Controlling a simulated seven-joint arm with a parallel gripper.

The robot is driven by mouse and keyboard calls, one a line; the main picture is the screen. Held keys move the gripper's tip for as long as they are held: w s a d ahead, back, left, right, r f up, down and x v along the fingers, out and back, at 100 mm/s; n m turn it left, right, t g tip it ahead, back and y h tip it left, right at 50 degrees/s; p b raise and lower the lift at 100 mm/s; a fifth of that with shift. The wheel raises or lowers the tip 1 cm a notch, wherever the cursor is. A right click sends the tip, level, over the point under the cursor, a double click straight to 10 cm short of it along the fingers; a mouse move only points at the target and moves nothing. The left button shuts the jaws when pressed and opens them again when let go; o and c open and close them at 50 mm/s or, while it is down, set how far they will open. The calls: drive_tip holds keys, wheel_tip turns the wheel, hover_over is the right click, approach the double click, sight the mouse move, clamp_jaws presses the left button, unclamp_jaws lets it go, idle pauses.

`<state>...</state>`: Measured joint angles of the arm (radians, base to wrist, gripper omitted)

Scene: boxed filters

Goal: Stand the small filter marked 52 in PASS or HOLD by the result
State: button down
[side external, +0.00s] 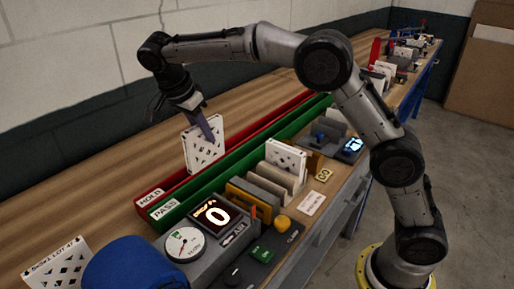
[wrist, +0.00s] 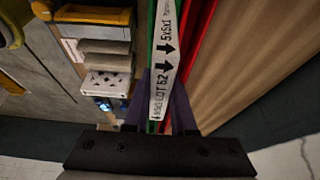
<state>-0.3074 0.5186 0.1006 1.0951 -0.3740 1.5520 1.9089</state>
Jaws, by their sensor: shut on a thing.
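My gripper (side external: 208,136) is shut on a white filter (side external: 196,150) with diamond-shaped holes and holds it upright. In the wrist view the filter's edge (wrist: 163,62) reads "5x5x1" and "LOT 52", with black arrows. The red HOLD channel (side external: 262,122) and the green PASS channel (side external: 250,140) run side by side. In the side view the filter's lower edge is at the red HOLD channel; whether it touches the floor of it is hidden. In the wrist view, green shows left of the filter and red right. A lit display (side external: 216,214) shows a large 0.
A round dial (side external: 185,244) sits beside the display. A blue cap-like object (side external: 136,268) and a filter marked LOT 47 (side external: 58,266) are at front left. Bare wood lies behind the channels.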

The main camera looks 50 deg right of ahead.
sight(187, 132)
wheel_tip(187, 132, down, 10)
drive_tip(key=shift+r, duration=0.25)
drive_tip(key=shift+f, duration=0.1)
drive_tip(key=c, duration=0.7)
unclamp_jaws()
drive_tip(key=shift+c, duration=0.2)
drive_tip(key=v, duration=1.2)
drive_tip(key=shift+d, duration=0.1)
